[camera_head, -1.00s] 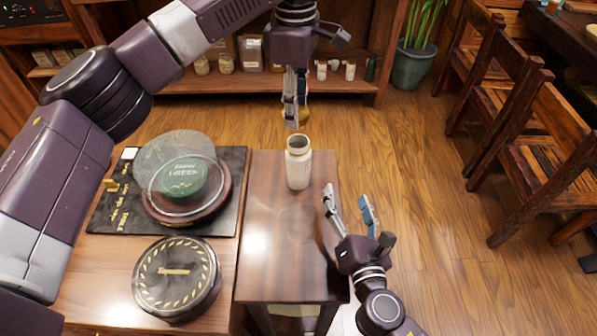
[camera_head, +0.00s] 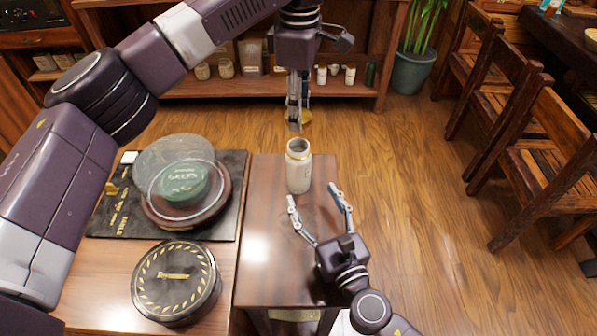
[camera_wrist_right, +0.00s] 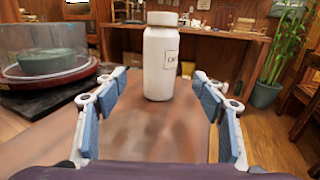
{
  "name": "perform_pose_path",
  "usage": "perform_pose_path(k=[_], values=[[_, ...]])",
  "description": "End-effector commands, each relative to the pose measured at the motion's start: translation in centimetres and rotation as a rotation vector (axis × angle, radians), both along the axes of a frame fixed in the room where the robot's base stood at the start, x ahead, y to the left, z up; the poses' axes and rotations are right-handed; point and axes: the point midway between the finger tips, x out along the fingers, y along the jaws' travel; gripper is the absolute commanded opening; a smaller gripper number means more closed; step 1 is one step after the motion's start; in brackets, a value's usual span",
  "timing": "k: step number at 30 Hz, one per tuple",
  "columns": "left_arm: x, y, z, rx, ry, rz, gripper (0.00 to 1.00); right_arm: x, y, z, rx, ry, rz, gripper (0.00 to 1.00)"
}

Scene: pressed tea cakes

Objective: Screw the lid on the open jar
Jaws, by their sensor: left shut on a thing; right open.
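The open jar (camera_head: 298,172) is cream-white and stands upright on the small dark wooden table. Its dark mouth faces up in the head view; its label shows in the right wrist view (camera_wrist_right: 160,62). My left gripper (camera_head: 294,122) points down above and behind the jar's mouth in the picture, shut on the gold-coloured lid (camera_head: 307,117). The fingers hide much of the lid, and it is apart from the jar. My right gripper (camera_head: 313,194) is open, low in front of the jar. In the right wrist view, the jar stands ahead between its spread blue-padded fingers.
To the left, a glass-covered round stand (camera_head: 182,215) holds a green tea cake on a black mat (camera_head: 110,222). A round black tin (camera_head: 175,282) is nearer. Chairs (camera_head: 545,150) stand at the right. The small table's front (camera_head: 270,270) is clear.

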Motion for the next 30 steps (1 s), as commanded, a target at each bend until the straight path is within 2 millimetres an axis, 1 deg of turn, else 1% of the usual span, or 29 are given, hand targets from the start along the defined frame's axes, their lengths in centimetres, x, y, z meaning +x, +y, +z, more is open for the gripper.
perform_pose_path(k=[1,3,9,15,21,29,30], values=[[0.0,0.0,0.0,0.0,0.0,0.0,0.32,1.0,0.4,0.2,0.003,-0.004,-0.001,0.64],[0.0,0.0,0.0,0.0,0.0,0.0,0.32,2.3,0.8,0.2,0.001,-0.004,-0.002,0.64],[0.0,0.0,0.0,0.0,0.0,0.0,0.32,5.9,2.2,0.2,0.002,-0.002,-0.001,0.64],[0.0,0.0,0.0,0.0,0.0,0.0,0.32,8.3,3.1,0.1,0.001,-0.001,-0.002,0.64],[0.0,0.0,0.0,0.0,0.0,0.0,0.32,9.2,3.4,0.0,0.001,0.0,-0.001,0.64],[0.0,0.0,0.0,0.0,0.0,0.0,0.32,9.3,3.4,0.0,0.001,0.0,-0.001,0.64],[0.0,0.0,0.0,0.0,0.0,0.0,0.32,9.3,3.4,0.0,0.001,0.0,-0.001,0.6]])
